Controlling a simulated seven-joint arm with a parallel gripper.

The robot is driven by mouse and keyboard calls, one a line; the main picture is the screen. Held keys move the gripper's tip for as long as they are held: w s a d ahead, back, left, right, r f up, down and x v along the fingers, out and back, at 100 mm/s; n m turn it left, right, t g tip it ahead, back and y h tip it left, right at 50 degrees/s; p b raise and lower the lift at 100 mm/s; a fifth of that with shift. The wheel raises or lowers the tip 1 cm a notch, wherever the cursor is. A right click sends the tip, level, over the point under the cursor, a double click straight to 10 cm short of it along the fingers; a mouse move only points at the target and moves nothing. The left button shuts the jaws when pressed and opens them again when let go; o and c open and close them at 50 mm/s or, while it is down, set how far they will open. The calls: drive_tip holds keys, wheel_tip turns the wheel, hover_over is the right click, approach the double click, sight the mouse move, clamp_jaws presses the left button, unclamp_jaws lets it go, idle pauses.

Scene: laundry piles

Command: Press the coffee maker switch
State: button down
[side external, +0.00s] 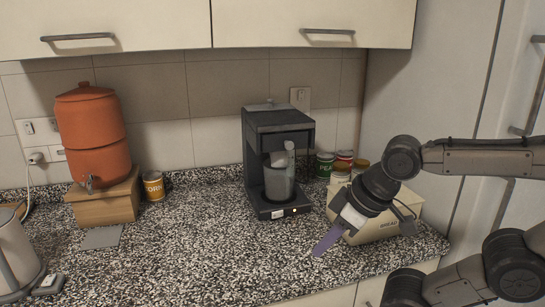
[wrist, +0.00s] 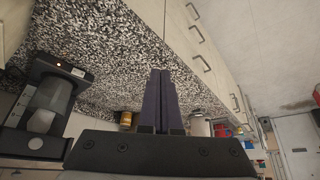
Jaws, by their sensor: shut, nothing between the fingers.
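The black coffee maker (side external: 262,170) stands on the speckled counter against the tiled wall, with a glass carafe (side external: 279,184) inside. A small white switch (side external: 278,214) shows on the front of its base, with a tiny light (side external: 294,210) beside it. My gripper (side external: 324,246) is to the right of and in front of the base, its purple fingers low near the counter and apart from the coffee maker. In the wrist view the fingers (wrist: 161,88) are together and empty, and the coffee maker (wrist: 42,95) is at the left edge.
A bread box (side external: 375,232) stands behind my gripper, with several cans (side external: 343,160) behind it. A terracotta dispenser (side external: 92,135) on a wooden stand (side external: 103,204), a yellow can (side external: 154,187) and a kettle (side external: 14,255) are on the left. The counter in front of the coffee maker is clear.

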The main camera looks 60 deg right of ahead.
drive_tip(key=w+d+r+m+t, duration=0.25)
drive_tip(key=w+m+t, duration=0.35)
drive_tip(key=w+m, duration=0.8)
drive_tip(key=s+d+f+m+g+h, duration=0.1)
drive_tip(key=d+f+m+g+h, duration=0.3)
drive_tip(key=d+f+m, duration=0.6)
drive_tip(key=d+m+h, duration=0.1)
drive_tip(key=d, duration=0.3)
drive_tip(key=shift+d+m+h, duration=0.2)
drive_tip(key=shift+m+h, duration=0.1)
drive_tip(key=shift+h, duration=0.1)
